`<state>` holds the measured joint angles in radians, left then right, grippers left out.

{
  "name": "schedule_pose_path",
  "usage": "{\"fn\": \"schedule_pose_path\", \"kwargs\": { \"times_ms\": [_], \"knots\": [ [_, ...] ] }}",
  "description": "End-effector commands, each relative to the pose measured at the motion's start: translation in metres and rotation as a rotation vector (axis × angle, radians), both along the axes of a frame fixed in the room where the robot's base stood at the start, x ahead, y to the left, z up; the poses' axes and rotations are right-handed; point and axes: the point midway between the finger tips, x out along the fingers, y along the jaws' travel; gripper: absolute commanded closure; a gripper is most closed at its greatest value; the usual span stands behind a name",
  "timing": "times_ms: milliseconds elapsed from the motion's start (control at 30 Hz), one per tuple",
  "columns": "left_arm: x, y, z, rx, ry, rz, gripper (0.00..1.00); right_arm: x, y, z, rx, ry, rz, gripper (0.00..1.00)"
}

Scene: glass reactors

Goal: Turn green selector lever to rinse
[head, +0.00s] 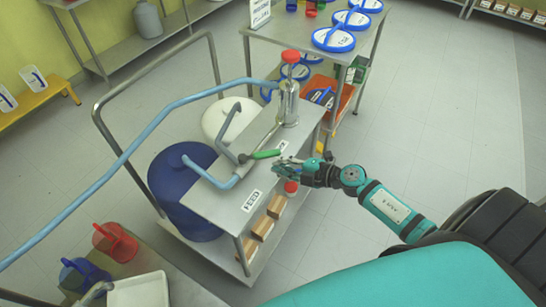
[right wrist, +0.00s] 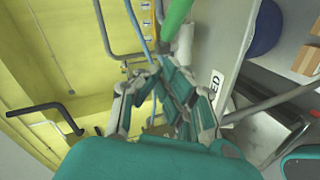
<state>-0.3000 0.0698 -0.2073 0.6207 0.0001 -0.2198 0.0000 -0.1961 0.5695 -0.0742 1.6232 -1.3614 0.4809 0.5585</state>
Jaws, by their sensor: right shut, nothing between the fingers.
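The green selector lever (head: 265,154) sits on a metal valve on top of a steel cart (head: 215,205). Its green grip points right, towards a small white label (head: 282,146) too small to read. A FEED label (head: 252,201) lies nearer me on the cart top. My right gripper (head: 283,166) is shut and empty, just right of and slightly nearer than the lever's free end. In the right wrist view the green lever (right wrist: 177,18) shows beyond my fingertips (right wrist: 155,75); whether they touch it I cannot tell. My left gripper is not in view.
A steel vessel with a red cap (head: 288,95) stands at the cart's far end. Grey and blue pipes (head: 150,135) run over the cart. A blue drum (head: 185,190) and a white drum (head: 230,122) stand beside it. Brown boxes (head: 262,228) are underneath.

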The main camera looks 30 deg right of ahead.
Motion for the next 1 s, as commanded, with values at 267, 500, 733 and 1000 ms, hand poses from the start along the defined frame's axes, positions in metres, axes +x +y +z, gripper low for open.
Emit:
{"fn": "schedule_pose_path", "kwargs": {
  "times_ms": [267,500,733,1000],
  "knots": [
    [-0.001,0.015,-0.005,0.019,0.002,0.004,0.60,0.040,0.005,-0.020,0.003,0.000,-0.002,1.00],
    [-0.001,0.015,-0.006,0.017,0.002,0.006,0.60,0.051,0.001,-0.025,0.002,0.002,0.001,1.00],
    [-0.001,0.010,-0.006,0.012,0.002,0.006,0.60,0.051,0.001,-0.025,0.002,0.002,0.001,1.00],
    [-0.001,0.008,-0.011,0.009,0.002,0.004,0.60,0.052,0.000,-0.027,-0.001,0.000,0.023,1.00]
  ]
}}
